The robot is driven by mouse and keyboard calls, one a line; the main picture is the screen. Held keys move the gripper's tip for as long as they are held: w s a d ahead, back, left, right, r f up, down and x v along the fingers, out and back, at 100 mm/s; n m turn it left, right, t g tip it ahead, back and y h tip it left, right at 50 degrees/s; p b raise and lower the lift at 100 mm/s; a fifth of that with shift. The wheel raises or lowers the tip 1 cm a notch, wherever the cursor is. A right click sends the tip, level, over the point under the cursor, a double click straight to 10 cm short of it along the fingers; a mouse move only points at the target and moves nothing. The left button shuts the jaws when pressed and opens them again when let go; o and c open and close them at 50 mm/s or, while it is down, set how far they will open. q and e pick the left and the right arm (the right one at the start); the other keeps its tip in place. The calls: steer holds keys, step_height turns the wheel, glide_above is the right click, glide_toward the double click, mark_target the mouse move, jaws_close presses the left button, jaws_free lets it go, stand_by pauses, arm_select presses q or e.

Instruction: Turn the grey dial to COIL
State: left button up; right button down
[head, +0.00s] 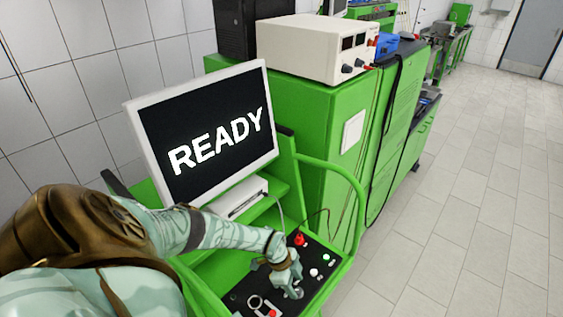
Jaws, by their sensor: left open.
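The black control panel (318,287) sits on a green stand below the monitor. My left gripper (291,288) is open, pointing down at the front middle of the panel. A small grey round part, which looks like the grey dial (298,294), shows at its fingertips and is partly hidden by them. I cannot tell whether the fingers touch it. The dial's pointer and its COIL label are not readable. The monitor (205,130) shows the word READY. My right gripper is not in view.
On the panel are a red mushroom button (300,239), small white knobs (314,272), a ring-shaped part (254,302) and a red button (272,313). A green tube rail (358,205) curves around the panel's right side. The tiled floor on the right is clear.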

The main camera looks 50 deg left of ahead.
arm_select(q)
steer(key=v, duration=1.3)
steer(key=shift+a+r, duration=0.2)
steer(key=shift+r, duration=0.1)
steer(key=shift+s, duration=0.1)
